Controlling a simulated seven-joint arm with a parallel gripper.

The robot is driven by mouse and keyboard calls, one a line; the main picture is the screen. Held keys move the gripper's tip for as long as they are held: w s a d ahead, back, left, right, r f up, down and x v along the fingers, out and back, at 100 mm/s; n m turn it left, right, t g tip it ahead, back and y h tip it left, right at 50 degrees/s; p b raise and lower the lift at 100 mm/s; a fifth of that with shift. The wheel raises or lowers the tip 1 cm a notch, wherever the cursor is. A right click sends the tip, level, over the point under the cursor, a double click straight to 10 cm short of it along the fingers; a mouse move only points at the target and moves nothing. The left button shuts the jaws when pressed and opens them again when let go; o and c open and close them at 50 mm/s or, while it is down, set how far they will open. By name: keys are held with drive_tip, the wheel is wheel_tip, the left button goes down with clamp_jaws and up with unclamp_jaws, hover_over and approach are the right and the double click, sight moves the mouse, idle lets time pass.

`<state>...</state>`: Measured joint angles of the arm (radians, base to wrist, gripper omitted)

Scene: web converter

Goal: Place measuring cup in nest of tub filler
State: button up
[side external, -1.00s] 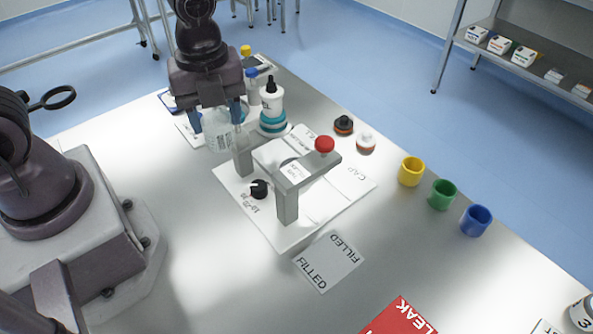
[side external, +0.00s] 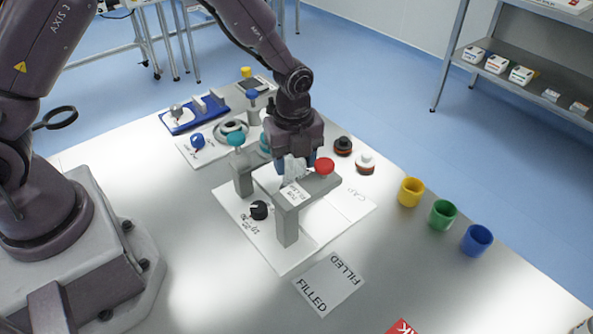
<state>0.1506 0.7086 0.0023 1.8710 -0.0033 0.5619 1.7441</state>
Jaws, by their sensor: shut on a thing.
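My gripper (side external: 302,163) is shut on the clear measuring cup (side external: 292,168), of which only a part shows between the blue fingers. It is at the tub filler, a grey frame (side external: 288,226) on a white base sheet, behind the frame's labelled front part. The tub filler has a red button (side external: 325,166) on top and a black knob (side external: 259,210) at its side. The nest is hidden behind the frame and my gripper, so I cannot tell whether the cup touches it.
A teal-topped post (side external: 237,140) stands left of my gripper. Black-topped (side external: 343,146) and white-topped (side external: 365,163) pieces stand right. Yellow (side external: 411,192), green (side external: 443,214) and blue (side external: 476,240) cups line the right edge.

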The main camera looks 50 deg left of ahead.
drive_tip(key=shift+w+f, duration=0.15)
drive_tip(key=shift+f, duration=0.8)
drive_tip(key=shift+w+f, duration=0.15)
drive_tip(key=shift+f, duration=0.75)
drive_tip(key=shift+f, duration=0.15)
drive_tip(key=o, duration=0.8)
drive_tip(key=shift+o, duration=0.2)
wheel_tip(320, 180, up, 13)
wheel_tip(320, 180, up, 6)
drive_tip(key=r+n+t, duration=0.1)
drive_tip(key=n, duration=0.3)
hover_over(296, 173)
drive_tip(key=s+a, duration=0.1)
drive_tip(key=a, duration=0.3)
drive_tip(key=s+a+r+n+t, duration=0.2)
drive_tip(key=s+r+n, duration=0.3)
drive_tip(key=s+n, duration=0.3)
drive_tip(key=s+a+r+n+t, duration=0.2)
drive_tip(key=s+r+n, duration=0.3)
drive_tip(key=s+n, duration=0.4)
drive_tip(key=shift+s+n+t, duration=0.3)
drive_tip(key=shift+s, duration=0.05)
